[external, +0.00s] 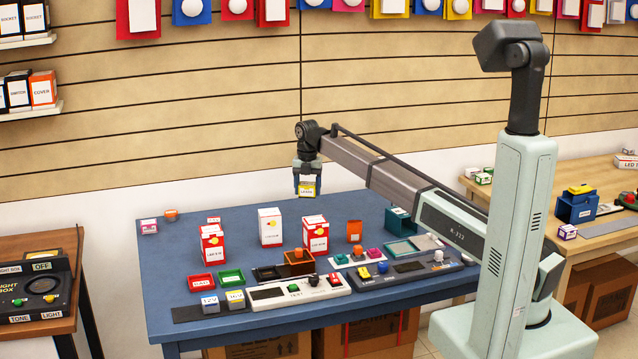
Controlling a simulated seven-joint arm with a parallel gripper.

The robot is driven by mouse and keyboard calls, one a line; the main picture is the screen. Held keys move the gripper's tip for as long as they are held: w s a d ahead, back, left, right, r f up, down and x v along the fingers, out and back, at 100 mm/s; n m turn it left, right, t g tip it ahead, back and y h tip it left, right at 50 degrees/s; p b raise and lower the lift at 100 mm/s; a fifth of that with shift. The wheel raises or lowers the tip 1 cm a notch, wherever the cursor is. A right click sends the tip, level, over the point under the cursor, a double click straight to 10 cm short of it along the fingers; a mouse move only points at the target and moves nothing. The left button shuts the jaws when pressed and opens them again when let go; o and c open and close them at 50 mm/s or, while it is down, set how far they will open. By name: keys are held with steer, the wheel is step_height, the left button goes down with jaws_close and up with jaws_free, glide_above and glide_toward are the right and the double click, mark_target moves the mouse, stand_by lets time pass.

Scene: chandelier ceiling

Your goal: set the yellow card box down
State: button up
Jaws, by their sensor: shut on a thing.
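The yellow card box (307,189) is a small box with a white upper part and a yellow lower part bearing a printed label. My gripper (306,178) points down with its fingers on either side of the box, shut on it. The box looks held above the back part of the blue table (185,287); its exact height above the surface cannot be told from this one view. The box's far side and part of its top are hidden by the fingers.
Bare table shows at the back left.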

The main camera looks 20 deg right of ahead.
steer(key=m, duration=0.2)
glide_toward(351, 217)
steer(key=w+a+r, duration=0.3)
steer(key=a+r, duration=0.1)
steer(key=shift+s+d+m, duration=0.9)
steer(key=shift+s+d, duration=0.4)
steer(key=shift+d, duration=0.7)
steer(key=shift+f, duration=5.2)
steer(key=shift+f, duration=0.2)
steer(key=o, duration=1.1)
steer(key=shift+c, duration=0.2)
steer(key=shift+r, duration=0.2)
step_height(351, 217, up, 12)
